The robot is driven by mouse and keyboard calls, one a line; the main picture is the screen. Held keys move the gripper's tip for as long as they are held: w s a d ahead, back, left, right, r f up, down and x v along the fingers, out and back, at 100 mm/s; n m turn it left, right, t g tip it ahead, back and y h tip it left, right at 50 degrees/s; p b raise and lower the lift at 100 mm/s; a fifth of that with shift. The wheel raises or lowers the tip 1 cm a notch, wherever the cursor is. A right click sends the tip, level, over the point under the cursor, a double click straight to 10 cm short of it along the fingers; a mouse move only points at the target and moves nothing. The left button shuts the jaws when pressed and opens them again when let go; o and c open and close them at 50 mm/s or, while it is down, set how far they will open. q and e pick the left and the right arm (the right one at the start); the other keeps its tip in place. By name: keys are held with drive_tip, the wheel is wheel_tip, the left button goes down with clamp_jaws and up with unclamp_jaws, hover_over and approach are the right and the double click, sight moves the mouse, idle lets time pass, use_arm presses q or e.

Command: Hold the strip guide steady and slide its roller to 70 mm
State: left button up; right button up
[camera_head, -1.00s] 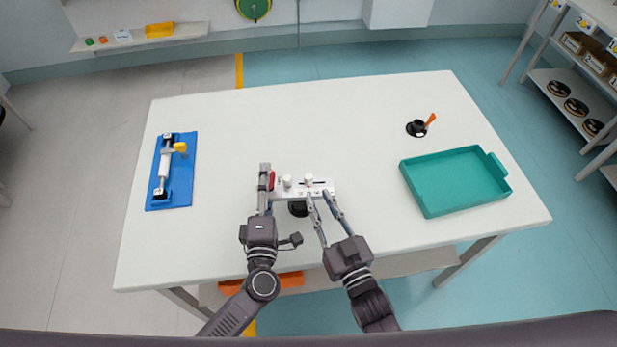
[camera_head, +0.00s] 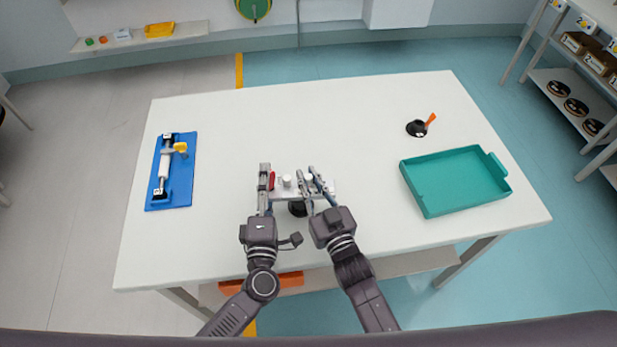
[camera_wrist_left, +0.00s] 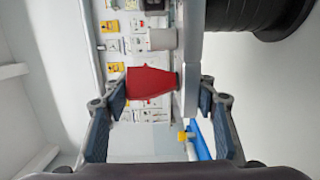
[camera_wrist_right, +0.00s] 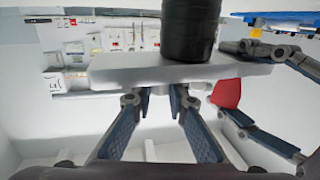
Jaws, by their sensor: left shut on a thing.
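The strip guide (camera_head: 328,188) is a white bar on a round black base near the front middle of the table. It has a red grip (camera_head: 271,181) at its left end and two white knobs on top. My left gripper (camera_head: 265,168) is shut on the guide at the red grip; the grip (camera_wrist_left: 148,83) shows between its fingers in the left wrist view. My right gripper (camera_head: 306,171) is open, its fingertips on either side of the right white knob, the roller (camera_head: 309,178). Contact there cannot be told. The bar (camera_wrist_right: 110,72) hides part of the fingertips in the right wrist view.
A blue fixture board (camera_head: 183,195) lies at the table's left. A teal tray (camera_head: 425,200) is at the right, with a small black holder with an orange lever (camera_head: 417,128) behind it. The table's back middle is clear.

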sight(326, 183)
clamp_jaws()
drive_tip(key=shift+w+d, duration=0.1)
drive_tip(key=shift+d, duration=2.2)
use_arm(q)
drive_tip(key=shift+a, duration=0.1)
drive_tip(key=shift+a, duration=0.1)
use_arm(e)
drive_tip(key=o, duration=0.5)
unclamp_jaws()
use_arm(q)
drive_tip(key=shift+d, duration=0.2)
use_arm(e)
drive_tip(key=v, duration=1.2)
drive_tip(key=shift+a, duration=0.1)
